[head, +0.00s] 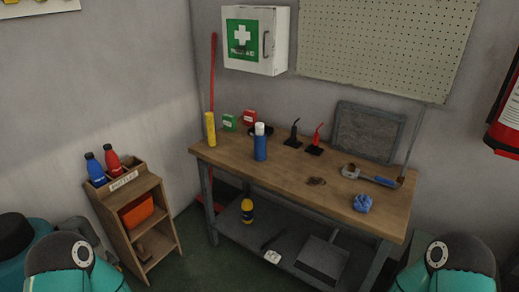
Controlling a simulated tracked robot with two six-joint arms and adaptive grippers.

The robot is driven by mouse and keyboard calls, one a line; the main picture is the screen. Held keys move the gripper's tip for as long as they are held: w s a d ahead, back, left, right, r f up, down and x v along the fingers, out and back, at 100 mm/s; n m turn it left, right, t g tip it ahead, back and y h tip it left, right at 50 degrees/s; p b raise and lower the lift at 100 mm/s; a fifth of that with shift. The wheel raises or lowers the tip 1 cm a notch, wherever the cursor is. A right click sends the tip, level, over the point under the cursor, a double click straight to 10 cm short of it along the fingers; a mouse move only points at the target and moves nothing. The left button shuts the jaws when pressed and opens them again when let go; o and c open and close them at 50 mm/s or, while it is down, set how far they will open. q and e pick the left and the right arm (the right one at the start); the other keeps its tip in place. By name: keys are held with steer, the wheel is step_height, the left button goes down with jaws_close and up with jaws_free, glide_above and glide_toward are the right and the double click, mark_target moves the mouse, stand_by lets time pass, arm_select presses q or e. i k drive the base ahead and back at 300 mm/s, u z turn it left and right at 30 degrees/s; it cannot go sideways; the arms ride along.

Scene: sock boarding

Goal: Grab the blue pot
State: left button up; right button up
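A blue cylinder with a white cap (260,143) stands upright on the left half of the wooden workbench (330,187). It looks like a can, and it is the blue upright container on the bench; no open pot shape is seen. Teal parts of my arms show at the lower left and lower right edges. Neither gripper is in the picture, and both are away from the blue can as far as seen.
A yellow cylinder (210,129) and green and red boxes stand left of the can. The bench front by the can is clear.

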mark_target(260, 142)
steer(key=u, duration=0.35)
steer(key=i, duration=1.3)
steer(key=u, duration=0.25)
